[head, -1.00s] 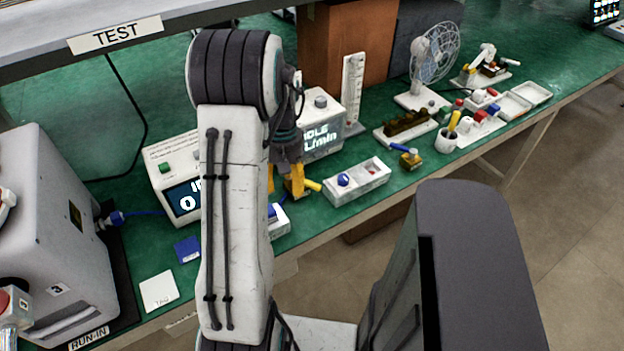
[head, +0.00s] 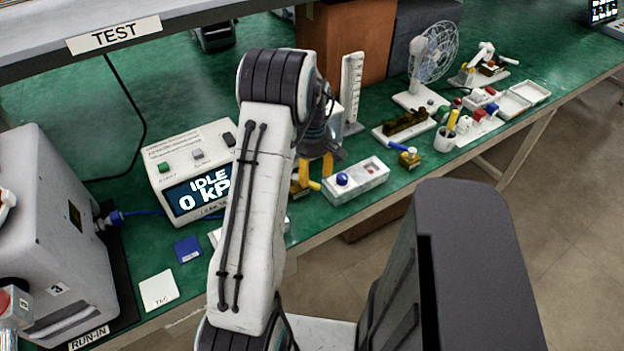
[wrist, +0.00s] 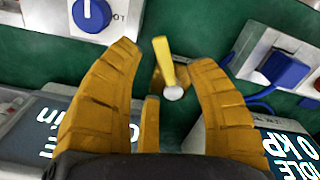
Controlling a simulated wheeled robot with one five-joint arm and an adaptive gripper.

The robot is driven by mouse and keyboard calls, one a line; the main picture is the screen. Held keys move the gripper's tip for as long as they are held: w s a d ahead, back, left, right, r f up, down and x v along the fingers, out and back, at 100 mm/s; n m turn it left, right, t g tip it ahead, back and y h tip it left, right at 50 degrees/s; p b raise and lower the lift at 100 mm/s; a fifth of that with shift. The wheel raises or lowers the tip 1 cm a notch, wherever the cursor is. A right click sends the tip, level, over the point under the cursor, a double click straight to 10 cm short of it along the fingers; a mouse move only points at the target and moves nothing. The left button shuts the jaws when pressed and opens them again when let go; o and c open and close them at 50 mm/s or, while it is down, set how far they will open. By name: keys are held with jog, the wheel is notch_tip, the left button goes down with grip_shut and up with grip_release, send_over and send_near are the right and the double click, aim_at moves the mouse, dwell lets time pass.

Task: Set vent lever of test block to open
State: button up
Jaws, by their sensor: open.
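A small brass block (head: 298,188) with a yellow lever (head: 314,185) sits near the bench's front edge in the head view, partly hidden by my arm. I take it to be the test block; no label on it is readable. In the wrist view the yellow lever (wrist: 163,62) lies between my spread fingers, over a brass body with a pale round pivot. My gripper (head: 328,167) is open above and close to the block; it also shows in the wrist view (wrist: 166,78). I cannot tell whether a finger touches the lever.
A white box with a blue knob (head: 343,179) stands right of the block. A second brass block with a blue lever (head: 409,159) is farther right. An "IDLE 0 kPa" meter (head: 195,175) stands left. A white unit with a blue part (wrist: 283,68) is close by.

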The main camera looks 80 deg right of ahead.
jog(key=shift+f, duration=1.7)
jog(key=shift+o, duration=0.2)
grip_shut()
